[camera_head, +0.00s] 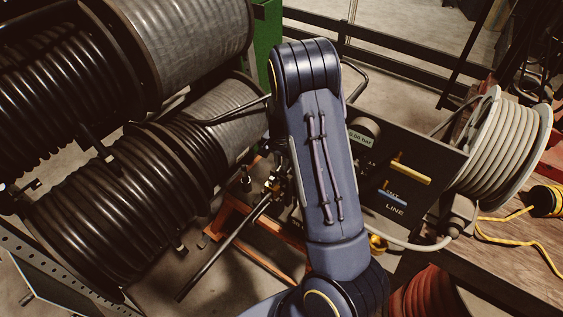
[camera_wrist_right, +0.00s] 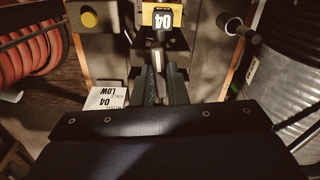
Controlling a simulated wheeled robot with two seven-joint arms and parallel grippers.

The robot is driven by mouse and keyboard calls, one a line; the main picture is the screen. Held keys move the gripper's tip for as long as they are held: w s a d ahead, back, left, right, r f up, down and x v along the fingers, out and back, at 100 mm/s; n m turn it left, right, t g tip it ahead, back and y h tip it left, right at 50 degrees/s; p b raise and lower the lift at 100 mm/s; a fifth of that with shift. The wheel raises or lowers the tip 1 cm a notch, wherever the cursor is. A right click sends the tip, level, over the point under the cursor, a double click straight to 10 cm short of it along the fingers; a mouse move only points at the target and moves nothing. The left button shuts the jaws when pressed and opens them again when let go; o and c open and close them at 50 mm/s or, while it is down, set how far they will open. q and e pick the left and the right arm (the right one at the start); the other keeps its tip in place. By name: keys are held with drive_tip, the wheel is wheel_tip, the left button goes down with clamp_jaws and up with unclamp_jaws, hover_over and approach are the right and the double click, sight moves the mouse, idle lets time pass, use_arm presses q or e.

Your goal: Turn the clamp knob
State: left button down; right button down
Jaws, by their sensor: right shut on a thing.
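In the right wrist view, the two dark fingers of my right gripper (camera_wrist_right: 162,84) reach up the middle. They are closed around a narrow dark part with a pale strip, which I take to be the clamp knob (camera_wrist_right: 157,62). It sits just below a yellow-framed label marked 04 (camera_wrist_right: 163,16). The fingers hide most of its shape, and how far it is turned cannot be told. In the head view, my right arm covers the middle of the crimper panel (camera_head: 405,190), and the jaws and the knob cannot be made out there. My left gripper is not in view.
In the head view, black hose reels (camera_head: 125,205) fill the left and a pale hose reel (camera_head: 500,145) stands right. In the wrist view, a black-knobbed handle (camera_wrist_right: 235,27) is right of the fingers and a white label (camera_wrist_right: 106,97) left.

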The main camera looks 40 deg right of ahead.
drive_tip(key=m, duration=0.3)
drive_tip(key=shift+r+m, duration=0.1)
drive_tip(key=shift+m, duration=0.2)
drive_tip(key=m+p, duration=0.1)
drive_tip(key=m, duration=0.1)
drive_tip(key=shift+m, duration=0.4)
drive_tip(key=m+p, duration=0.2)
drive_tip(key=m, duration=0.4)
drive_tip(key=shift+m, duration=0.3)
drive_tip(key=c, duration=1.4)
unclamp_jaws()
drive_tip(key=shift+c, duration=0.2)
wheel_tip(320, 180, up, 8)
drive_tip(key=shift+f+b, duration=0.1)
drive_tip(key=shift+b, duration=0.3)
